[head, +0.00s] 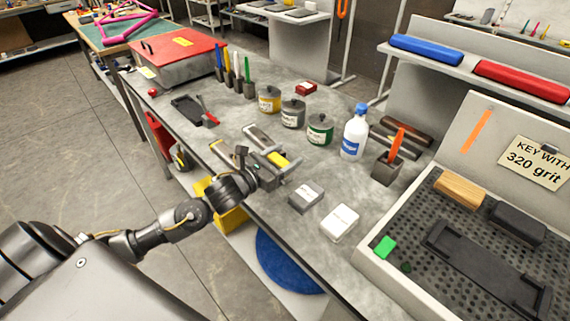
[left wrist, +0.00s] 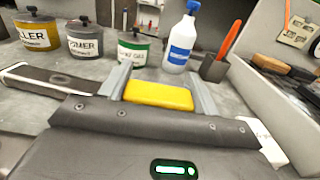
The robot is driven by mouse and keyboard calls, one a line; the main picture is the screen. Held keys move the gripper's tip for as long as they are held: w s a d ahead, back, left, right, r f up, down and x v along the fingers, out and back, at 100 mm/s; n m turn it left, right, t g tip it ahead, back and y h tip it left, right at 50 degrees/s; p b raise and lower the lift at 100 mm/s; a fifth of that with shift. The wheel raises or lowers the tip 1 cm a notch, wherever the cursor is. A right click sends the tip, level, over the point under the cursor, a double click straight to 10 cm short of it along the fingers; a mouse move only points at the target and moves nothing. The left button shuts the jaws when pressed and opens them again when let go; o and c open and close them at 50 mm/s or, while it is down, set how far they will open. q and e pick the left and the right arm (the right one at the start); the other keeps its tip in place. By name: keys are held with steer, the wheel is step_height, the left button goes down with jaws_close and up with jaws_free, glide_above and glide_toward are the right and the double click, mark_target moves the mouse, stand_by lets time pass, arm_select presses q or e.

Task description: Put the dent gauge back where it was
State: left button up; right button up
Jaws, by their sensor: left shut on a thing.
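My left gripper (head: 280,165) is over the front part of the grey workbench, with its fingers pointing away from me. It is shut on a yellow block-shaped thing (head: 278,160), which I take to be the dent gauge. In the left wrist view the yellow thing (left wrist: 158,95) sits between the two grey fingers, and its lower part is hidden behind the gripper body. I cannot tell whether it touches the bench. A pale flat holder with a dark recess (left wrist: 60,80) lies just left of the gripper. My right gripper is not in view.
A perforated tray station (head: 430,205) fills the right side. Bare bench shows between them.

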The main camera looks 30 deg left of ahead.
mark_target(285, 164)
arm_select(q)
steer(key=shift+w+f, duration=0.35)
steer(key=shift+w+f, duration=0.25)
steer(key=shift+f, duration=0.05)
step_height(285, 164, down, 2)
steer(key=shift+f+p, duration=0.15)
steer(key=shift+p, duration=0.5)
steer(key=shift+f, duration=0.25)
steer(key=shift+s, duration=0.1)
steer(key=shift+f, duration=0.1)
steer(key=shift+f, duration=0.1)
steer(key=o, duration=1.3)
steer(key=shift+c, duration=0.2)
